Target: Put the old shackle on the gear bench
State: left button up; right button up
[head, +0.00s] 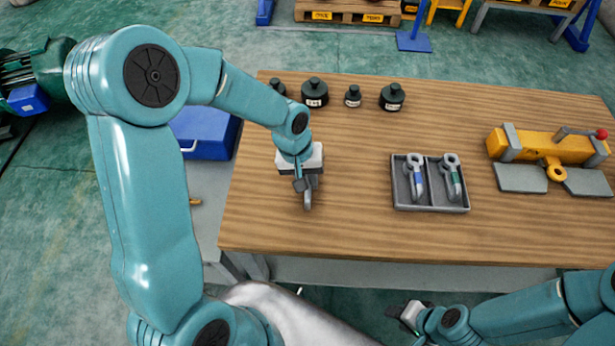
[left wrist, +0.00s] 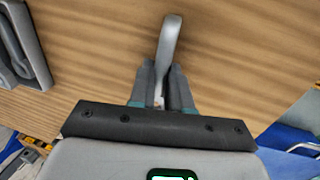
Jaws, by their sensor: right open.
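My left gripper (head: 304,184) is over the left part of the wooden bench (head: 330,225). It is shut on a plain grey shackle (head: 308,200), which hangs down from the fingers. In the left wrist view the shackle (left wrist: 170,45) shows edge-on between the two fingers (left wrist: 165,85), reaching out past their tips. I cannot tell whether it touches the bench top. My right gripper (head: 408,316) is open and low, in front of the bench's near edge.
A grey tray (head: 432,208) holds a blue-marked shackle (head: 417,178) and a green-marked shackle (head: 453,177) in separate compartments. Several black weights (head: 353,96) stand along the back. A yellow hoist part (head: 540,148) with grey plates is at the right. The bench between gripper and tray is clear.

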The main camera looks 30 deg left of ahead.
pick_arm(q)
jog(key=o, duration=0.3)
jog(key=shift+r+p, duration=0.3)
notch_tip(320, 180, up, 12)
jog(key=a, duration=0.2)
jog(key=shift+s+a+f, duration=0.15)
jog(key=shift+s+f, duration=0.1)
jog(key=shift+s, duration=0.15)
jog(key=shift+s, duration=0.15)
